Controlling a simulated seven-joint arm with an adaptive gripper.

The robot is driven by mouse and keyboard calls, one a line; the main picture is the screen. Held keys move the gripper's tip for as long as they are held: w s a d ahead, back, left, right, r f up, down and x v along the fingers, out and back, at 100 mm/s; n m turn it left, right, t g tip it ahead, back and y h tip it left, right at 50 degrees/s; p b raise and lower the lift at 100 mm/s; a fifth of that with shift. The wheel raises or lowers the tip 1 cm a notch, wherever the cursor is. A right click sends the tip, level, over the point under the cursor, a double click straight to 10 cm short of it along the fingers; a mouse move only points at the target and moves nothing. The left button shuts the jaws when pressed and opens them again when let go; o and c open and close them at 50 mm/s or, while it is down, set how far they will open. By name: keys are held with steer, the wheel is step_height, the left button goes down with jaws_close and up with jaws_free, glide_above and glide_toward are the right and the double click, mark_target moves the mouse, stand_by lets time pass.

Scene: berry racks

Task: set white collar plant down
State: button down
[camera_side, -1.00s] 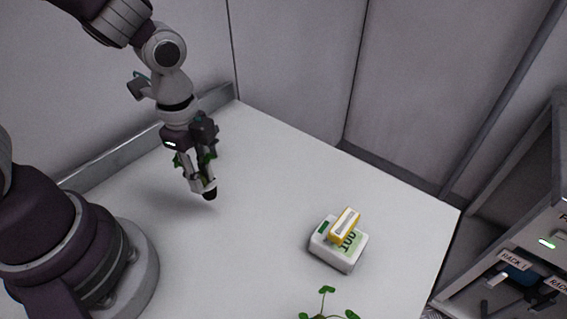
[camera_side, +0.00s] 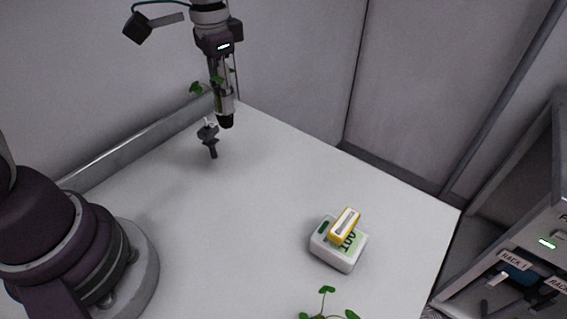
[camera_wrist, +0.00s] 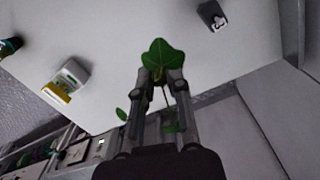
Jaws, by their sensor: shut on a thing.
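My gripper (camera_side: 224,98) is raised above the far left part of the white table, pointing down. It is shut on the white collar plant (camera_wrist: 161,54), which it holds clear of the table. In the side view the plant's green leaves (camera_side: 197,88) stick out left of the fingers, and its dark lower end shows below a pale band. In the wrist view a large leaf covers the fingertips (camera_wrist: 162,76), and smaller leaves hang by the fingers. The collar is hidden there.
A small dark object (camera_side: 208,134) stands near the table's back left edge; the wrist view shows a white numbered label (camera_wrist: 218,20). A white box (camera_side: 335,257) carries a yellow block (camera_side: 344,224). Another plant (camera_side: 326,303) is at the front. A shelf (camera_side: 545,225) is right. Mid-table is clear.

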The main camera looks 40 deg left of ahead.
steer(key=s+d+f+m, duration=0.3)
steer(key=s+f+m, duration=0.4)
steer(key=s+m, duration=0.2)
steer(key=m, duration=0.2)
steer(key=shift+s+f+m, duration=0.15)
steer(key=shift+m, duration=0.15)
steer(key=w+d, duration=0.1)
steer(key=w, duration=0.3)
steer(key=w+d+f, duration=0.1)
steer(key=w, duration=0.4)
steer(key=w+d, duration=0.1)
steer(key=w, duration=0.4)
steer(key=shift+w+d+f, duration=0.1)
steer(key=shift+w+f, duration=0.05)
steer(key=shift+f, duration=0.05)
steer(key=f, duration=0.1)
steer(key=w+f, duration=0.1)
steer(key=shift+w+d+f, duration=0.1)
steer(key=shift+d+f, duration=0.05)
steer(key=shift+f, duration=0.45)
steer(key=shift+f, duration=0.15)
steer(key=c, duration=1.1)
jaws_free()
